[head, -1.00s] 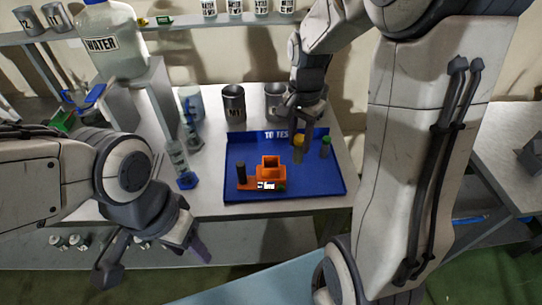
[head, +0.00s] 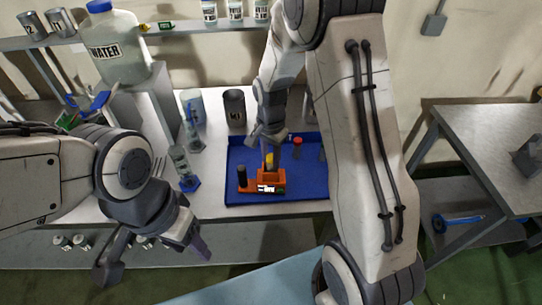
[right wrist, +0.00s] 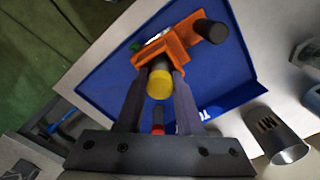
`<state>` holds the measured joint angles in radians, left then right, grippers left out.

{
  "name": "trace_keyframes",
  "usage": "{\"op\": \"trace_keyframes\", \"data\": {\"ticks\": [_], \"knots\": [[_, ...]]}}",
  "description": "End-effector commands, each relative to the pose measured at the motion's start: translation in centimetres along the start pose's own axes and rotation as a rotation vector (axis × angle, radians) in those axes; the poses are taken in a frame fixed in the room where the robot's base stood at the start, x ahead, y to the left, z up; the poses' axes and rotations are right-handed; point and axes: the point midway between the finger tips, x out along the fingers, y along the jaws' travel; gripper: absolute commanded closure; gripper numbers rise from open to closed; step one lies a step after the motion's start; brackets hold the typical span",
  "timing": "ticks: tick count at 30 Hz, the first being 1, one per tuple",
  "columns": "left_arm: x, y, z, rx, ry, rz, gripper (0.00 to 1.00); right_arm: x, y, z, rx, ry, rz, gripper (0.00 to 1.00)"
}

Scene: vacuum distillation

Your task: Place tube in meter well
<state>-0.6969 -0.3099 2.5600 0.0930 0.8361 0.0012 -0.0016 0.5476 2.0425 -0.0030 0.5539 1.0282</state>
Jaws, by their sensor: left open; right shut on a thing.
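The orange meter (head: 262,187) with a lit display and a dark cylinder on its left end sits on the blue tray. It also shows in the right wrist view (right wrist: 181,45). My right gripper (head: 268,150) is shut on the yellow-capped tube (head: 270,158), which is directly at the meter's well. In the right wrist view the yellow cap (right wrist: 159,84) sits between the fingers. The tube's lower end is hidden, so I cannot tell how far it is inside the well. My left gripper (head: 150,257) is open and empty in front of the table's edge.
The blue tray (head: 240,150) also holds a red-capped tube (head: 297,141) behind the meter. A grey mug (head: 235,108), a glass cylinder with a blue base (head: 184,168) and a water jug (head: 115,45) stand left and behind. The tray's front right is clear.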

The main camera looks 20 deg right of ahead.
Motion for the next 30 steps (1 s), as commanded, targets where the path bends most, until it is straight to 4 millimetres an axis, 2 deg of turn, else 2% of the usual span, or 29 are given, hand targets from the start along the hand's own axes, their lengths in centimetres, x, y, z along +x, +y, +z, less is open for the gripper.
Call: {"op": "trace_keyframes", "data": {"ticks": [8, 9, 10, 11, 19, 23, 26, 30], "knots": [[0.3, 0.0, 0.0, 0.0, 0.0, 0.0, 0.5, 0.5, 0.0, 0.0, 0.0, 0.0, 0.001, 1.0], [0.2, 0.0, 0.0, 0.0, 0.0, 0.0, 0.5, 0.3, 0.0, 0.0, 0.0, 0.0, 0.0, 0.49], [0.2, 0.0, 0.0, 0.0, 0.0, 0.0, 0.5, 0.3, 0.0, 0.0, 0.0, 0.0, 0.0, 0.38], [0.2, 0.0, 0.0, 0.0, 0.0, 0.0, 0.5, 0.3, 0.0, 0.0, 0.0, 0.0, 0.001, 0.34], [0.2, 0.0, 0.0, 0.0, 0.0, 0.0, 0.5, 0.2, 0.0, 0.0, 0.0, 0.0, 0.0, 0.34], [0.1, 0.0, 0.0, 0.0, 0.0, 0.0, 0.5, -0.4, -0.1, 0.0, 0.0, 0.001, -0.002, 0.34], [0.3, 0.0, 0.0, 0.0, 0.0, 0.0, 0.5, -1.8, -0.1, -0.1, 0.0, 0.003, -0.004, 0.34], [0.7, -0.1, 0.0, 0.0, 0.0, 0.0, 0.5, -4.8, -0.2, -0.1, 0.0, 0.004, -0.007, 0.34]]}}
